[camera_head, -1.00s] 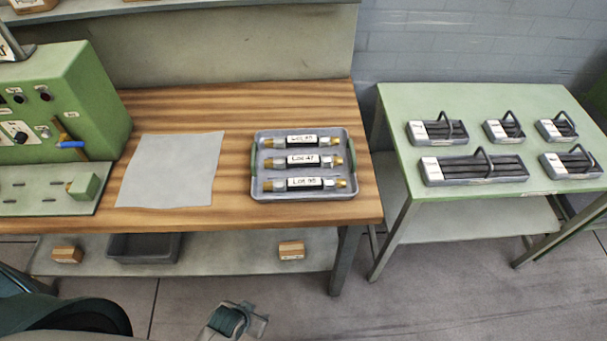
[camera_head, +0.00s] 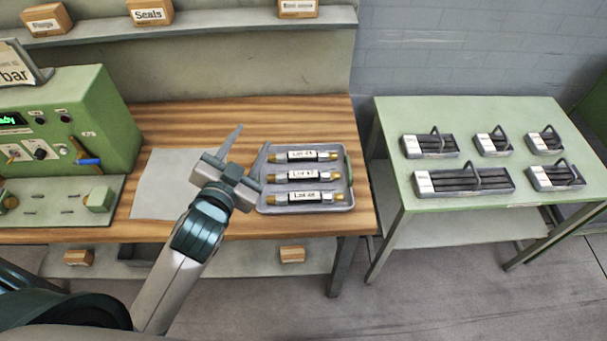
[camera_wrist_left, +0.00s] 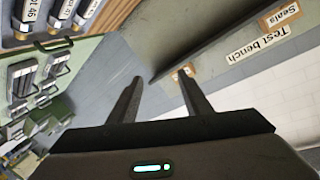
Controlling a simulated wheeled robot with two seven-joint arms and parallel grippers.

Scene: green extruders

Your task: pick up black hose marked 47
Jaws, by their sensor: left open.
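The black hose marked Lot 47 (camera_head: 303,176) lies across the middle of the grey tray (camera_head: 350,204), between two similar hoses. It has metal and brass-coloured ends and a white label. The far hose (camera_head: 303,156) has a label too small to read surely; the near one (camera_head: 303,197) seems marked Lot 46. My left gripper (camera_head: 251,138) is open and empty, above the bench just left of the tray, its fingers pointing away toward the back. In the left wrist view the labelled hoses, with Lot 47 (camera_wrist_left: 64,11) among them, show at the top left corner, outside the fingers (camera_wrist_left: 157,88).
A grey sheet (camera_head: 155,182) lies on the wooden bench left of the tray, partly behind my arm. A green machine (camera_head: 75,125) stands further left. A green table (camera_head: 480,113) at the right holds several dark handled carriers. A shelf (camera_head: 200,30) with boxes runs above the bench.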

